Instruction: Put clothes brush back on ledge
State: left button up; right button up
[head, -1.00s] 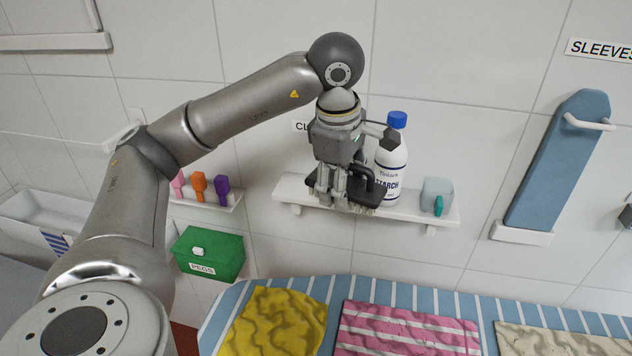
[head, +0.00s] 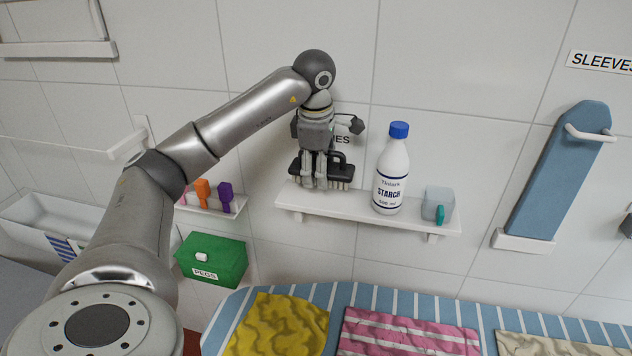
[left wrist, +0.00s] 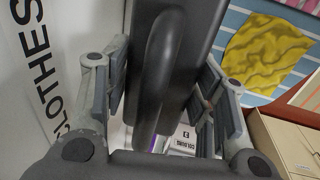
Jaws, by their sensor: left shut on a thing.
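The black clothes brush (head: 343,170) with pale bristles is held level in my left gripper (head: 315,182), at the left end of the white ledge (head: 345,207). In the left wrist view the brush's dark handle (left wrist: 160,80) lies between the two fingers of my left gripper (left wrist: 165,110). The bristles are close to the ledge top; I cannot tell whether they touch it. My right gripper is not in view.
A starch bottle (head: 392,170) with a blue cap and a clear cup (head: 438,203) stand on the ledge's right half. A green pegs box (head: 212,258) is below left. Folded cloths, yellow (head: 277,325) and pink (head: 405,333), lie on the striped board.

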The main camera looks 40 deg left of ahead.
aim_at(316, 195)
pick_arm(q)
jog(key=shift+w+a+f, duration=0.2)
jog(key=shift+a+f, duration=0.2)
jog(key=shift+f, duration=0.1)
jog(key=shift+w+a+f, duration=0.2)
jog(key=shift+a+f, duration=0.15)
jog(key=shift+f, duration=0.15)
jog(key=f, duration=0.2)
jog(key=f+p, duration=0.1)
jog(key=shift+w+a+f, duration=0.15)
jog(key=shift+a, duration=0.1)
jog(key=shift+f, duration=0.25)
jog(key=shift+f, duration=0.15)
jog(key=o, duration=0.8)
